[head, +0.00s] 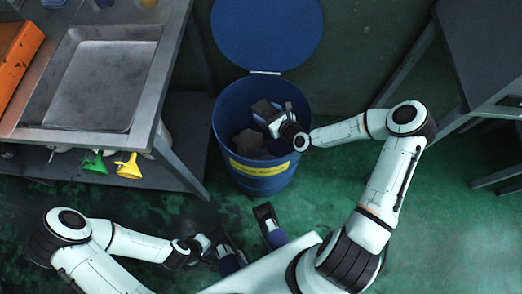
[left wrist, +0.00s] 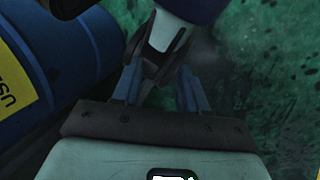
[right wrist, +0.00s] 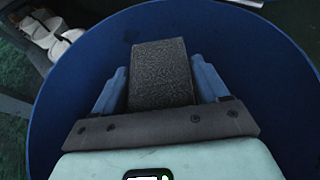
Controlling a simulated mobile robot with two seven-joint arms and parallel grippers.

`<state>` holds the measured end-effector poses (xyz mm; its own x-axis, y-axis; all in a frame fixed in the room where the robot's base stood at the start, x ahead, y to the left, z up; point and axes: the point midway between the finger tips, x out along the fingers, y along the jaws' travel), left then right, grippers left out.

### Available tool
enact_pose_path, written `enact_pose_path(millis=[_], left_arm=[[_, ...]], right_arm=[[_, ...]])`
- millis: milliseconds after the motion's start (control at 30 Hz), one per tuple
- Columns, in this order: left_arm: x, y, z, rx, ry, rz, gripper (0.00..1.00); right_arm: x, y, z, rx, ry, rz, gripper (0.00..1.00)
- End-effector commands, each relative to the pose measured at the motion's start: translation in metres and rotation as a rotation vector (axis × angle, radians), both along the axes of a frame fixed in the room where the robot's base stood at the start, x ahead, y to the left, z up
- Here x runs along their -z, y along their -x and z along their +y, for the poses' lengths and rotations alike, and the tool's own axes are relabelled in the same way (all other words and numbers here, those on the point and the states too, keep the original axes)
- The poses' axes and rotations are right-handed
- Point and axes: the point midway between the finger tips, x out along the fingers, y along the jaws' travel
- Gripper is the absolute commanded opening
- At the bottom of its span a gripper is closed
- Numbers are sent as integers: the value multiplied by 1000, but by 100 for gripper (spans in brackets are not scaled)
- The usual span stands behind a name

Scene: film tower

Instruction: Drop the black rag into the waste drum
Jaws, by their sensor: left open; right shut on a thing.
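The waste drum (head: 225,125) is blue, with its round lid (head: 266,32) swung up and back. A yellow label (head: 258,168) is on its front. My right gripper (head: 265,112) reaches over the open drum, shut on the black rag. In the right wrist view the black rag (right wrist: 160,72) is a dark, rough-textured piece between the fingers, above the blue drum (right wrist: 75,70). My left gripper (left wrist: 158,88) is open, low and in front of the drum; the drum (left wrist: 75,60) is at its left.
A crumpled grey-brown cloth (head: 250,145) lies inside the drum. A dark table (head: 490,50) stands at the right. Green floor lies between.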

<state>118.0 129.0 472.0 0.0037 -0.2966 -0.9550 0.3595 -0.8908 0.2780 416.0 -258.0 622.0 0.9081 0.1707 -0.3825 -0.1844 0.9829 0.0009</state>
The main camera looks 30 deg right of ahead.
Motion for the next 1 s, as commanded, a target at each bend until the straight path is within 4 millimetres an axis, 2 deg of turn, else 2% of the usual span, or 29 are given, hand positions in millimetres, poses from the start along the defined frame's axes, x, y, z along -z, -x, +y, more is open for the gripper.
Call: enact_pose_path(millis=[267,300,367,400,633,733,867,1000], left_arm=[[2,-3,1,-3,-3,-8,43],[2,-3,1,-3,-3,-8,43],[2,-3,1,-3,-3,-8,43],[2,-3,1,-3,-3,-8,43],[2,-2,1,-3,-3,-7,43],[-1,0,0,0,1,-1,43],[-8,7,-3,8,10,18,43],[-17,12,-4,12,14,33,43]], right_arm=[[2,0,0,-1,0,-1,44],[2,0,0,-1,0,-1,77],[2,0,0,-1,0,-1,97],[2,0,0,-1,0,-1,100],[1,1,0,0,0,0,100],[-1,7,-2,0,0,1,100],[-10,26,-6,2,0,1,100],[-23,56,-12,4,0,2,100]])
